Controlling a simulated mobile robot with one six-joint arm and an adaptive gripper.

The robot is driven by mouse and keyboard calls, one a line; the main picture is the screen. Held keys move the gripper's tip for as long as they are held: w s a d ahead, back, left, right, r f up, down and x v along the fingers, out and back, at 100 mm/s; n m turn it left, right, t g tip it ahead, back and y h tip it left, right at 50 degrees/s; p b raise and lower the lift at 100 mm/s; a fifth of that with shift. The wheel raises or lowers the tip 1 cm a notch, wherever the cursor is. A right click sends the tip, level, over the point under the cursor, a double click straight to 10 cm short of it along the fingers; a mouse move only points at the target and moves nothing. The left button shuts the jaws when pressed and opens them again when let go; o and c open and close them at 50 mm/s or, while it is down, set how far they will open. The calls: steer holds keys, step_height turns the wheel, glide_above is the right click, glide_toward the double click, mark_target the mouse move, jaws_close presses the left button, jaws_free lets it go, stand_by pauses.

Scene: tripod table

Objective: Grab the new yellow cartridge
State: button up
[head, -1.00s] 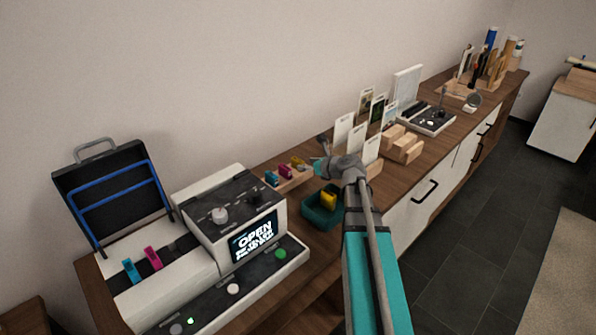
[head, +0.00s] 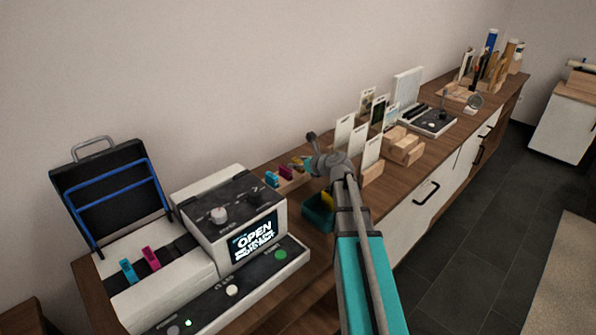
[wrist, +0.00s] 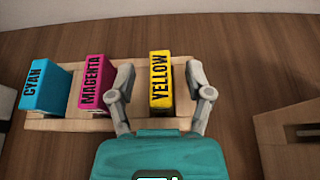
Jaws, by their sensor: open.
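In the wrist view the new yellow cartridge (wrist: 161,82), labelled YELLOW, stands upright in a light wooden rack (wrist: 60,124). My gripper (wrist: 163,85) is open, with one finger on each side of the yellow cartridge, and no clear grip shows. A magenta cartridge (wrist: 92,82) and a cyan cartridge (wrist: 45,85) stand to its left in the same rack. In the head view the rack's cyan cartridge (head: 271,179) and magenta cartridge (head: 286,171) show, while my gripper (head: 303,165) covers much of the yellow one.
A teal bin (head: 318,213) with a yellow cartridge (head: 327,200) in it sits below my arm. The printer (head: 235,215), its screen reading OPEN, stands left with its lid up. Cards in wooden holders (head: 373,172) stand close to the right of my gripper.

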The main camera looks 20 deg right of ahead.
steer(key=shift+w+a+f, duration=0.15)
steer(key=shift+w+f, duration=0.05)
steer(key=shift+w, duration=0.25)
jaws_close()
stand_by(0.4)
